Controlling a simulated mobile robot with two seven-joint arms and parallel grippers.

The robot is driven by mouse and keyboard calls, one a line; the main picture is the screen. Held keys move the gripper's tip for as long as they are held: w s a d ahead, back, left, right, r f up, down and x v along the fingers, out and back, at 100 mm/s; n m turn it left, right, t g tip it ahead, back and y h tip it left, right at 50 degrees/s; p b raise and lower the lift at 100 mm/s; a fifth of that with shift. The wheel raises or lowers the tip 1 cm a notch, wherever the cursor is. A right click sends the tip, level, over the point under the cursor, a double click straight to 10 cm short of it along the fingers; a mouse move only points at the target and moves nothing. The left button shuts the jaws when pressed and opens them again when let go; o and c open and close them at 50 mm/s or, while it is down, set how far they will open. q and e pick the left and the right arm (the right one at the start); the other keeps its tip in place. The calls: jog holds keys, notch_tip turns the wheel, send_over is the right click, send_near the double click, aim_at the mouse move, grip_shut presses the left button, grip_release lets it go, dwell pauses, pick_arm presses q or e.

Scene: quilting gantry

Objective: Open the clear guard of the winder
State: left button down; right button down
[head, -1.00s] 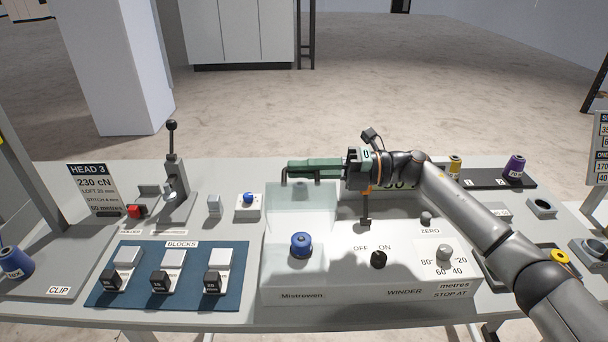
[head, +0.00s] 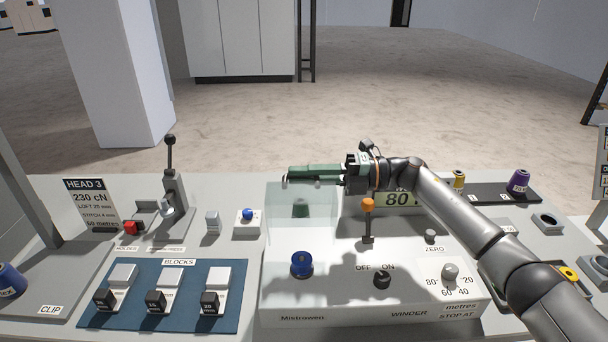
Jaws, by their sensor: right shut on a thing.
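The winder (head: 330,312) is a pale box in the middle of the bench with a blue spool (head: 301,265) on top. Its clear guard (head: 287,222) stands raised behind the spool as a see-through panel. My right gripper (head: 292,177) comes from the right and its green fingers lie along the guard's top edge. They are shut on the guard there, at its dark handle, which the fingers mostly hide. Whether the panel is fully upright or leans is hard to tell. My left gripper is not in view.
An orange-knobbed lever (head: 367,206) and a display reading 80 (head: 397,199) stand close to my right arm. A tall black-knobbed lever (head: 170,141) is at left, near the blue blocks mat (head: 132,317). Spools stand on a dark rack (head: 490,188) at back right.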

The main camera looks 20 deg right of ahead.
jog(key=c, duration=0.9)
grip_release()
jog(key=shift+b+v, duration=1.55)
jog(key=shift+v, duration=4.75)
